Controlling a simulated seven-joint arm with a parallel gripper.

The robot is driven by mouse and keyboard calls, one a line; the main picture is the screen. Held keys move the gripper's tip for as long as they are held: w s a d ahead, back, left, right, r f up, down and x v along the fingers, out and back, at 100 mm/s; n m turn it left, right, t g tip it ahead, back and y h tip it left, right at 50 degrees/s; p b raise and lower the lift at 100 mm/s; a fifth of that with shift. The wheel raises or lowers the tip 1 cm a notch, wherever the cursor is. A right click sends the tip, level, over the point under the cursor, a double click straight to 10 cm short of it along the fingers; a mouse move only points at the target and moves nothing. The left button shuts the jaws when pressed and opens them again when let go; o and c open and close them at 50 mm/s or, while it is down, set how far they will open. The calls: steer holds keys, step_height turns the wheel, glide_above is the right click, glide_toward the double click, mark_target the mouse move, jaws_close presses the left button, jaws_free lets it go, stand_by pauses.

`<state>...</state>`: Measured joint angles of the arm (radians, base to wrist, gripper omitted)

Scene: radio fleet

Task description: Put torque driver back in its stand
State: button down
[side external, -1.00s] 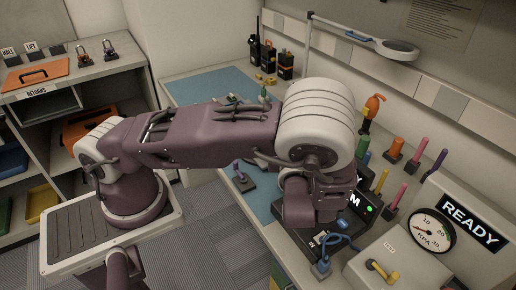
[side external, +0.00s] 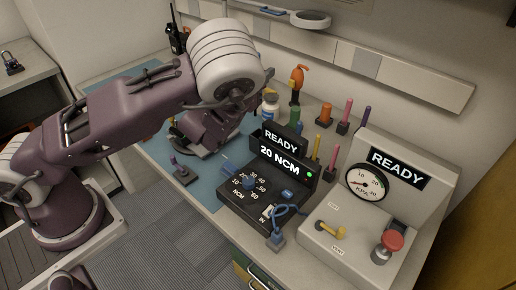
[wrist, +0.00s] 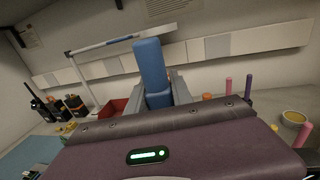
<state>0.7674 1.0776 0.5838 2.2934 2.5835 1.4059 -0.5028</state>
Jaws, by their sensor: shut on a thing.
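The torque driver, of which a blue handle (wrist: 151,62) shows, stands up between the grey fingers of my gripper (wrist: 158,90) in the wrist view. My gripper is shut on it. The driver's lower end is hidden behind my purple wrist housing. In the side view my wrist is over the blue mat (side external: 203,193), left of the torque tester (side external: 262,190); the fingers and driver are hidden there. A small dark base with a purple post (side external: 180,171) sits on the mat. I cannot tell whether it is the driver's stand.
The tester reads 20 NCM, with a blue cable at its front. Several coloured upright tools, including an orange one (side external: 325,113), stand along the back. A gauge box (side external: 395,185) is at right. A red bin (wrist: 111,110) and black radios (wrist: 42,108) show in the wrist view.

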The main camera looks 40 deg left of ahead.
step_height(320, 180, down, 12)
steer(key=d+m+h, duration=0.1)
steer(key=m+h, duration=0.1)
steer(key=h, duration=0.1)
steer(key=shift+w+d, duration=0.2)
steer(key=shift+w, duration=0.2)
steer(key=shift+f, duration=0.15)
steer(key=c, duration=1.6)
jaws_free()
steer(key=shift+f, duration=0.1)
steer(key=shift+o, duration=1)
